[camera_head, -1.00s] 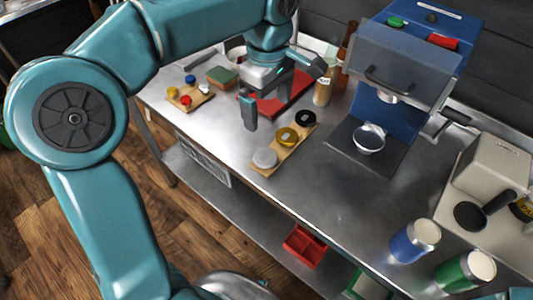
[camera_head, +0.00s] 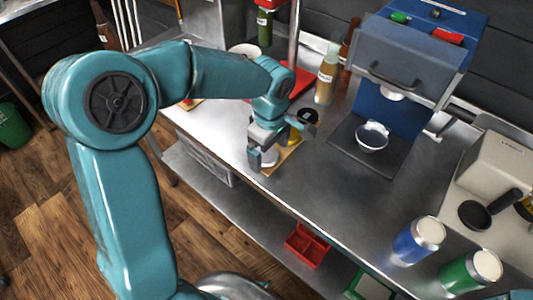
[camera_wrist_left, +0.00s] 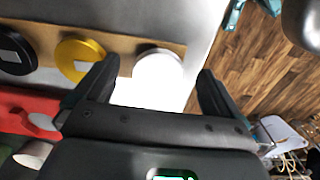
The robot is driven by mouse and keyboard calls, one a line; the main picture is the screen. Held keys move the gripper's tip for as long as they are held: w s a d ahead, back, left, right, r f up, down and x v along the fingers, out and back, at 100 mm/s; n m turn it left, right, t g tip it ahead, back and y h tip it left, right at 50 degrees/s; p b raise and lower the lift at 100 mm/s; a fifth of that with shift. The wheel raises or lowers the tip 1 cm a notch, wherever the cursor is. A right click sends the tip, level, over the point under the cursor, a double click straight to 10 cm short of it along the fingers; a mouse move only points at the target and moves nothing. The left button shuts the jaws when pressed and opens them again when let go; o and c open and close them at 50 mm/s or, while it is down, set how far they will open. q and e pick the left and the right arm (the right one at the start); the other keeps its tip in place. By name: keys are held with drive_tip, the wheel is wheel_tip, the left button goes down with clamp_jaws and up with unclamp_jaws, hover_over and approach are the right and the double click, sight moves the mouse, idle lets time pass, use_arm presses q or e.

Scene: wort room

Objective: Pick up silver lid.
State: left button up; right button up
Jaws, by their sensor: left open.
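The silver lid (camera_head: 270,158) lies at the near end of a narrow wooden board (camera_head: 289,155) on the steel table, partly hidden by my gripper. In the left wrist view the silver lid (camera_wrist_left: 158,67) looks pale and round, between and just past the two fingers. My left gripper (camera_head: 266,150) is open over that end of the board. Its dark fingers also show in the left wrist view (camera_wrist_left: 157,76), one on each side of the lid, with nothing gripped. Whether they touch the lid I cannot tell. My right gripper is not in view.
On the same board lie a gold lid (camera_wrist_left: 80,58) and a black lid (camera_wrist_left: 14,52). A blue machine (camera_head: 410,60) with a small bowl (camera_head: 372,137) stands to the right. Bottles (camera_head: 327,80) stand behind. Blue (camera_head: 419,241) and green (camera_head: 471,269) cans stand front right. The middle table is clear.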

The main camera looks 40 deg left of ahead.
use_arm(q)
drive_tip(key=shift+f, duration=0.1)
drive_tip(key=c, duration=1.1)
